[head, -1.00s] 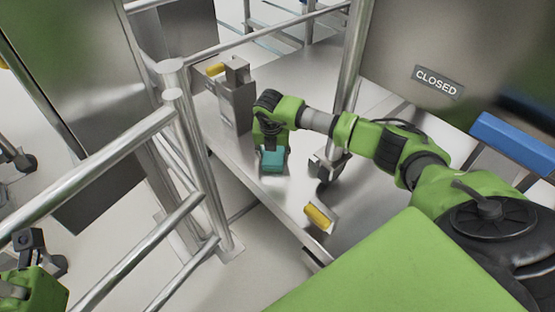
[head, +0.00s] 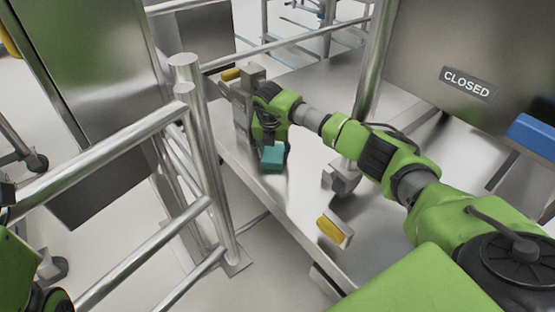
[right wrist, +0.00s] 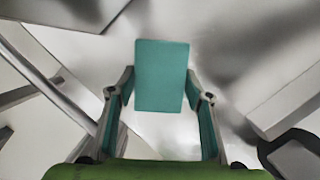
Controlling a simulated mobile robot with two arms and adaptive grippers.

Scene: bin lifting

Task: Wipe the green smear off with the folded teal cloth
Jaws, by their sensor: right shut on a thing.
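The folded teal cloth (head: 272,156) is a small flat block under my right gripper (head: 270,142), which is shut on it. In the right wrist view the cloth (right wrist: 162,76) sticks out between the fingers, above a metal surface. It is low over the steel platform (head: 295,190), near the platform's left edge; I cannot tell whether it touches. I make out no green smear in either view. Parts of my left arm show at the lower left of the head view, but its fingers are not visible.
A grey post with a yellow top (head: 231,74) stands just behind my right gripper. A yellow-faced block (head: 330,230) sits at the platform's near edge. Steel railings (head: 200,150) run along the left. A panel with a CLOSED sign (head: 467,84) stands at the right.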

